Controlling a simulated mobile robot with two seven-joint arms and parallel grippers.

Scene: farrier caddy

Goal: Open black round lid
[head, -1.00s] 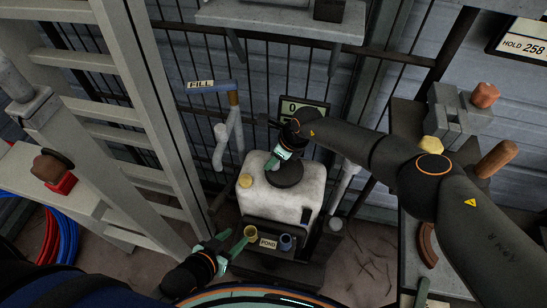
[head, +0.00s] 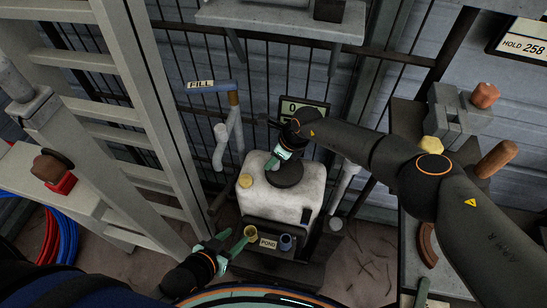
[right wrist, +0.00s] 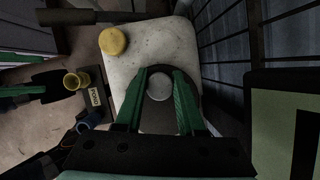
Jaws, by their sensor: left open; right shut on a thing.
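The black round lid (head: 285,174) sits on top of a white tank (head: 300,203). In the right wrist view the lid (right wrist: 158,118) has a grey round knob (right wrist: 159,86) in its middle. My right gripper (head: 275,163) is over the lid from above. Its two green fingers (right wrist: 160,88) stand on either side of the knob and are shut on it. My left gripper (head: 240,243) is open and low, in front of the tank near a yellow cup, holding nothing that I can see. The lid's far side is partly hidden by my right gripper.
A yellow cap (head: 245,180) is on the tank's left top. A yellow cup (head: 251,232), a blue cup (head: 286,242) and a POND label (head: 267,243) are on a dark ledge in front. A FILL pipe (head: 234,120) stands behind left; a ladder (head: 150,100) is at left.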

